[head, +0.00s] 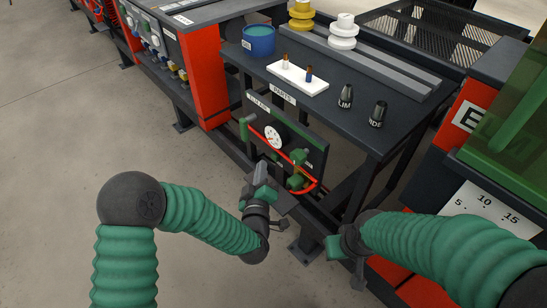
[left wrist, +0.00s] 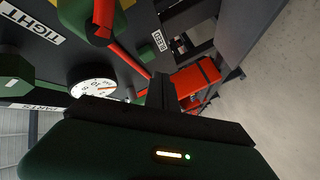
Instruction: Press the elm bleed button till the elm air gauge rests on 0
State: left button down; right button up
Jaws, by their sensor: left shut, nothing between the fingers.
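The elm air panel (head: 285,125) hangs below the table edge in the head view, with a round white air gauge (head: 273,137) on it. The gauge also shows in the left wrist view (left wrist: 93,87), partly hidden by my gripper; I cannot read its value surely. A small green block (left wrist: 147,52) beside a white label sits on the panel there; I cannot tell whether it is the bleed button. My left gripper (head: 262,172) is shut and empty, in front of the panel's lower part. My right gripper (head: 336,247) is lower right, apart from the panel; its jaws are unclear.
A red hose (head: 308,190) loops along the panel past green fittings (head: 298,157). The table (head: 360,112) above holds a blue tub (head: 258,40), a white block with small pegs (head: 297,77) and two dark labelled pieces. An orange-and-black machine stands at right. Floor at left is clear.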

pick_arm(q)
jog(key=s+a, duration=0.2)
jog(key=a, duration=0.1)
jog(key=shift+s, duration=0.1)
dwell(0.8)
jog(key=s+a+m+g+y+p, duration=0.3)
jog(key=s+a+m+g, duration=0.5)
jog(key=s+a+g, duration=0.95)
jog(key=s+r+t+p, duration=0.1)
jog(key=s+r+p, duration=0.1)
jog(key=r+p, duration=1.6)
jog(key=s+a+r+t+p, duration=0.1)
jog(key=s+r+t+p, duration=0.1)
jog(key=r+p, duration=1.7)
jog(key=shift+s+h+p, duration=0.3)
jog(key=shift+s+p, duration=0.25)
jog(key=shift+p, duration=0.15)
